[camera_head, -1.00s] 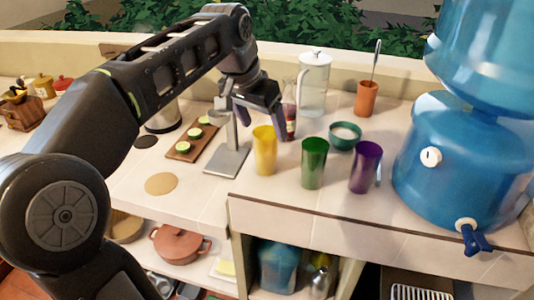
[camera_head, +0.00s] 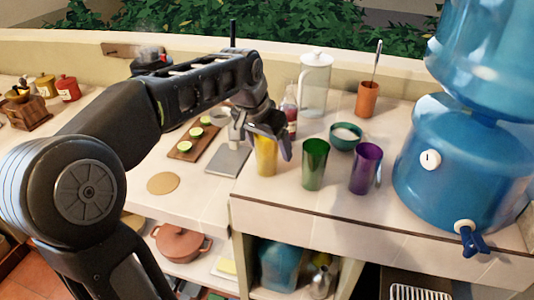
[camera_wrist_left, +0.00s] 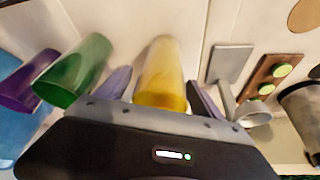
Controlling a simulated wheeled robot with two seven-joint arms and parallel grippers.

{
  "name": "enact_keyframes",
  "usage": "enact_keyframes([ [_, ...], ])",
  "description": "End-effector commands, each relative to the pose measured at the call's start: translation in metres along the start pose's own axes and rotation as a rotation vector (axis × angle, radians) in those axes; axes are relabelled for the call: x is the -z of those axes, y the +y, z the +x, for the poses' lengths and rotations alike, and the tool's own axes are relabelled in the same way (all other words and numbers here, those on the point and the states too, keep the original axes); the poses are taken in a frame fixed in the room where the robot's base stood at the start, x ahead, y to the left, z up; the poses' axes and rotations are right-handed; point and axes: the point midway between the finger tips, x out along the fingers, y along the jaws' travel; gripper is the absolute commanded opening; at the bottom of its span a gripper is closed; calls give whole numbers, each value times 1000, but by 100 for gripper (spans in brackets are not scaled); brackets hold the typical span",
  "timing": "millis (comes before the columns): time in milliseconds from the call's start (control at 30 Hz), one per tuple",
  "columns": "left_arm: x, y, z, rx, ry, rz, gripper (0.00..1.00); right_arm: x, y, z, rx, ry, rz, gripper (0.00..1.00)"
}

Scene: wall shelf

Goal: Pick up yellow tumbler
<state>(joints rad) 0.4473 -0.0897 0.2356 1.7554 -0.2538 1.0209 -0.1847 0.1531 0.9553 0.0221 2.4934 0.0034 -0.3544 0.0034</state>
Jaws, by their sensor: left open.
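The yellow tumbler (camera_head: 266,162) stands upright on the tiled counter, left of the green tumbler (camera_head: 315,165) and the purple tumbler (camera_head: 365,168). My left gripper (camera_head: 268,148) is open, with its fingers over the upper part of the yellow tumbler, hiding its rim in the head view. In the left wrist view, the yellow tumbler (camera_wrist_left: 164,70) shows between the two spread fingers of my left gripper (camera_wrist_left: 160,90). I cannot tell whether either finger touches it. My right gripper is not in view.
A green bowl (camera_head: 345,136), a bottle (camera_head: 290,112) and a clear pitcher (camera_head: 315,85) stand behind the tumblers. A large blue water dispenser (camera_head: 455,160) stands at right. A grey stand base (camera_head: 228,160) and a board with cucumber slices (camera_head: 190,150) lie at left.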

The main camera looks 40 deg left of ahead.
Motion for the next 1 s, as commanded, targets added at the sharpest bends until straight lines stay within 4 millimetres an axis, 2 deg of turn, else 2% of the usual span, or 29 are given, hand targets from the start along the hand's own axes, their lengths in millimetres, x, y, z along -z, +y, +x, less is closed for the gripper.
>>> enact_keyframes([
  [633,0,0,2,1,2,1,76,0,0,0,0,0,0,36],
  [1000,0,0,2,1,2,1,46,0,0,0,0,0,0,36],
])
